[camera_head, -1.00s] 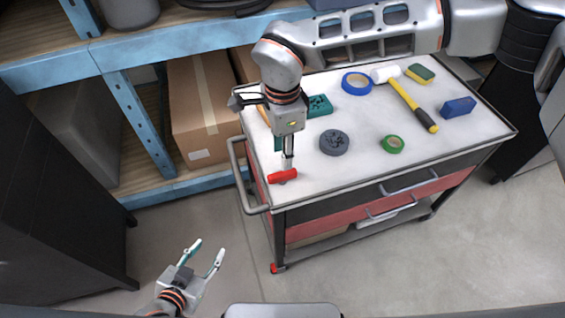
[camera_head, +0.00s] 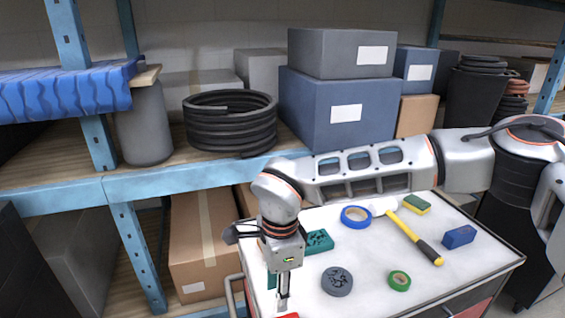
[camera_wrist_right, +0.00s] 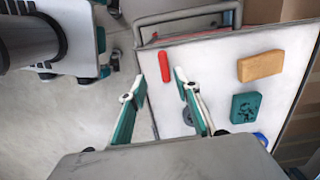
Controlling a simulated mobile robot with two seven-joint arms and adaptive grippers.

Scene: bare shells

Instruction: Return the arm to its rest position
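My right gripper (camera_head: 283,290) points down over the near left part of the white cart top (camera_head: 370,270). In the right wrist view my right gripper (camera_wrist_right: 159,76) is open, its two teal fingers apart with nothing gripped. A red rod-like piece (camera_wrist_right: 163,66) lies on the cart top and shows between the fingertips there; the height gap cannot be told. In the head view only a sliver of it shows at the bottom edge. My right arm stretches across the back of the cart. My left gripper is not in the head view.
On the cart lie blue tape (camera_head: 355,216), a yellow-black hammer (camera_head: 416,238), a sponge (camera_head: 417,204), a blue block (camera_head: 459,237), green tape (camera_head: 399,281), a grey disc (camera_head: 337,282) and a teal block (camera_head: 319,241). Loaded shelving (camera_head: 60,187) stands close behind.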

